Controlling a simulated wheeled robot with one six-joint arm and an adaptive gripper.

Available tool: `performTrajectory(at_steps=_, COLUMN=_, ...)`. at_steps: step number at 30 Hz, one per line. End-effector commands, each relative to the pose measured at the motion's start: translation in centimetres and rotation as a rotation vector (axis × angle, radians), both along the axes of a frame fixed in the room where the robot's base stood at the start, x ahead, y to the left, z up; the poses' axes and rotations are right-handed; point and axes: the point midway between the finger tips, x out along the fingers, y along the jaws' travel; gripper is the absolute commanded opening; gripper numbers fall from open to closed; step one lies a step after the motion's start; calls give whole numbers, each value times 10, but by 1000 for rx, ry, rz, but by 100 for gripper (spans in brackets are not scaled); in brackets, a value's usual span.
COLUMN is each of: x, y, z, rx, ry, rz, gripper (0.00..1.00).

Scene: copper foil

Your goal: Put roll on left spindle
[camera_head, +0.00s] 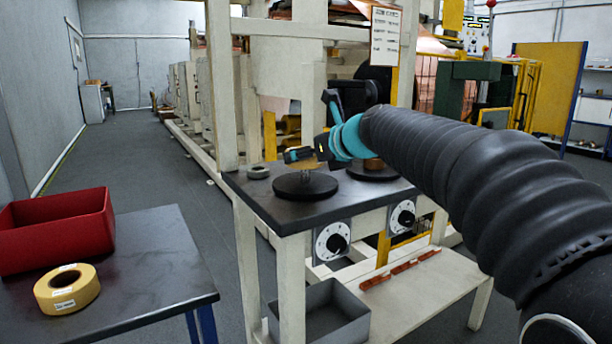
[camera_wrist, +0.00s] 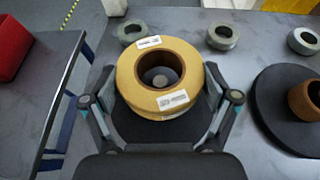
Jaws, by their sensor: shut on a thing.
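A tan roll with white labels (camera_wrist: 130,82) is held between the two fingers of my gripper (camera_wrist: 161,108) in the wrist view. In the head view my gripper (camera_head: 318,152) is over the left black spindle disc (camera_head: 305,187), and the roll shows only in small part. The roll appears a little above that disc. Through its hole in the wrist view I see a round grey spindle end (camera_wrist: 160,77), roughly centred. The right spindle disc (camera_wrist: 268,112) carries a brown core (camera_wrist: 306,101). Whether the spindle has entered the hole is unclear.
Grey rings (camera_wrist: 222,36) lie on the dark machine table (camera_head: 290,217) behind the discs. A side table (camera_head: 150,260) at left carries a red bin (camera_head: 55,232) and another yellow roll (camera_head: 67,289). A grey box (camera_head: 322,315) sits below the machine table.

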Motion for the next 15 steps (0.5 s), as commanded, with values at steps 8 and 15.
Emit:
performTrajectory(at_steps=8, x=-1, y=2, z=-31, rx=-1, ry=0, rz=4, gripper=49)
performTrajectory(at_steps=15, x=-1, y=3, z=-40, rx=1, ry=-1, rz=5, gripper=49)
